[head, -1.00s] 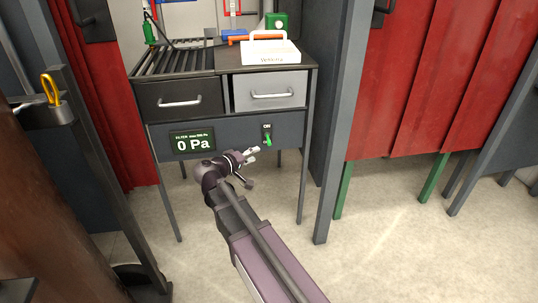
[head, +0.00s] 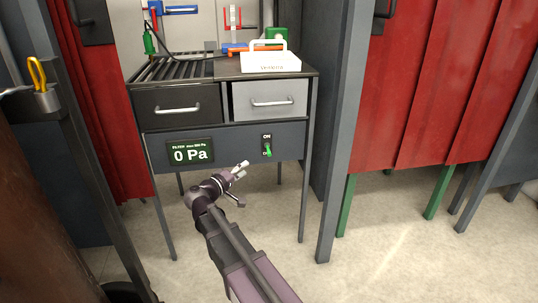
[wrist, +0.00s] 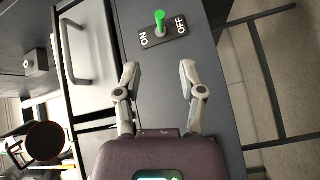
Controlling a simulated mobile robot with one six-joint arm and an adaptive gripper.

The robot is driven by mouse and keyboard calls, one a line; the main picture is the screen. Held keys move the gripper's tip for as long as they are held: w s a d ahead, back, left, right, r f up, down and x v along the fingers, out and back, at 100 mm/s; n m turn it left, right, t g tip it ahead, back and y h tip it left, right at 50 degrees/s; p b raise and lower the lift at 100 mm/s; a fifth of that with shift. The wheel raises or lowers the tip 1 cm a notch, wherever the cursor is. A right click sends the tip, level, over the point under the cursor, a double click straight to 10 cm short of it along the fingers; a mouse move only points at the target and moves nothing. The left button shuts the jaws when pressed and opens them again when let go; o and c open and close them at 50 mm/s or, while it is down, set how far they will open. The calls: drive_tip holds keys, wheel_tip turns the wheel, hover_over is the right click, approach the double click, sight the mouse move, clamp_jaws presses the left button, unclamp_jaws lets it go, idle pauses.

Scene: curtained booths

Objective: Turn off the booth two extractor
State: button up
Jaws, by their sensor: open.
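The extractor switch (head: 267,145) is a dark plate on the cabinet's grey front panel, with ON at the top, OFF at the bottom and a green lever. In the wrist view the green lever (wrist: 159,20) stands out between ON on the left and OFF on the right; I cannot tell which way it is thrown. The filter display (head: 190,152) left of it reads 0 Pa. My gripper (head: 240,170) is open and empty, below and left of the switch. In the wrist view its spread fingers (wrist: 158,70) point at the panel, apart from the lever.
Two drawers with handles, one dark (head: 178,107) and one grey (head: 270,101), sit above the panel. A white box (head: 270,62) stands on the bench top. A grey post (head: 340,150) and red curtain (head: 425,80) are at the right. Floor is clear beneath the bench.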

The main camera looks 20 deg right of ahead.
sight(269, 151)
drive_tip(key=x, duration=1.3)
drive_tip(key=shift+w+d, duration=0.25)
clamp_jaws()
